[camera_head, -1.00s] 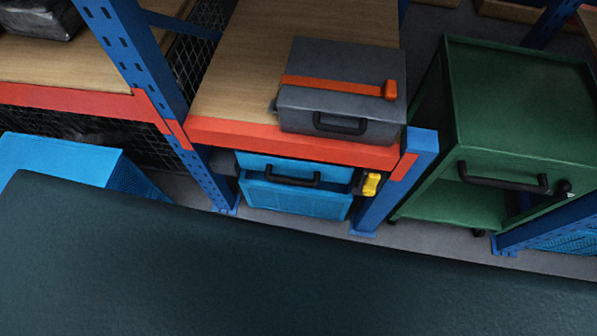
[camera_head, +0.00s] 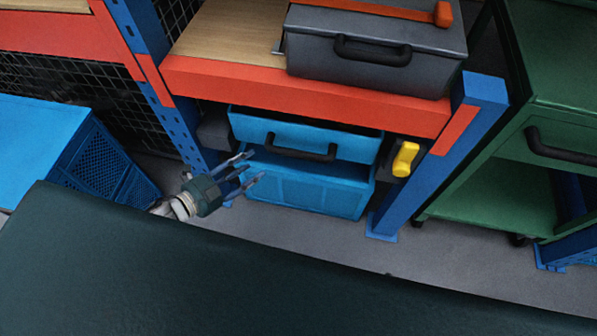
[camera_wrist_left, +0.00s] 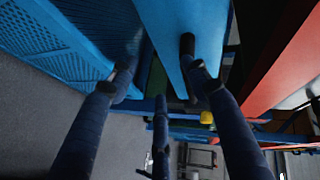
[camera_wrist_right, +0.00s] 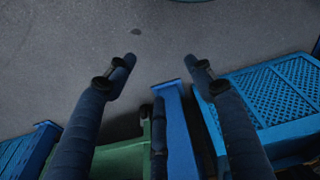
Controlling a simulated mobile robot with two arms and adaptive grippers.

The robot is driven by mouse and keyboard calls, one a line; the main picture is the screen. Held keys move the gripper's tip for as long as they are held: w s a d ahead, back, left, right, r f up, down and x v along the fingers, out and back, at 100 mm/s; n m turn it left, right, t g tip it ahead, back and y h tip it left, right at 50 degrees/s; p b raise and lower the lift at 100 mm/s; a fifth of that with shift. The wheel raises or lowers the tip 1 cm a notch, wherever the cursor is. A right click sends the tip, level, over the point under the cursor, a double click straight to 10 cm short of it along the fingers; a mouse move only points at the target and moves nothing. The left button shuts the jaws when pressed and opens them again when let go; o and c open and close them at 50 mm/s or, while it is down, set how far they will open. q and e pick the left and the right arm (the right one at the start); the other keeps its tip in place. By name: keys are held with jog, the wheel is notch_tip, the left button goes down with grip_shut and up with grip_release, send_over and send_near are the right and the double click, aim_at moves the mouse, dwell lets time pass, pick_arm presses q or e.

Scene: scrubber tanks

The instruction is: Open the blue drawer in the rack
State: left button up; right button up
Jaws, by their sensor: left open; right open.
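The blue drawer (camera_head: 340,144) sits under the orange-red beam of the rack, with a black bar handle (camera_head: 303,150) across its front. My left gripper (camera_head: 251,167) is open at the drawer's left side, its fingers pointing toward the handle and left of most of it. In the left wrist view, part of the drawer front (camera_wrist_left: 168,28) fills the upper middle, and a dark handle end (camera_wrist_left: 187,44) shows close to the right finger. Nothing is held between the fingers. My right gripper (camera_wrist_right: 160,66) is open and empty above grey floor; it is not in the head view.
A blue mesh-sided crate (camera_head: 42,135) stands at the left. A blue rack post (camera_head: 435,165) and a yellow-handled item (camera_head: 404,158) are right of the drawer. A grey toolbox (camera_head: 370,60) sits above. A green cart (camera_head: 500,200) stands at the right. Grey floor (camera_head: 330,232) lies in front.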

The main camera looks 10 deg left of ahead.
aim_at(299, 155)
pick_arm(q)
jog(key=d+r+m+g+h+b, duration=0.1)
jog(key=d+r+m+h+b, duration=0.25)
jog(key=d+m, duration=0.25)
jog(key=shift+h, duration=0.25)
jog(key=x, duration=0.6)
jog(key=b+x, duration=0.1)
jog(key=x, duration=0.3)
jog(key=shift+s+f, duration=0.2)
jog(key=shift+f, duration=0.1)
pick_arm(e)
jog(key=w+r, duration=0.2)
jog(key=w, duration=0.1)
jog(key=shift+a+r+t, duration=0.2)
jog(key=shift+t, duration=0.1)
pick_arm(q)
jog(key=shift+n, duration=0.3)
grip_shut()
pick_arm(e)
jog(key=shift+s, duration=0.1)
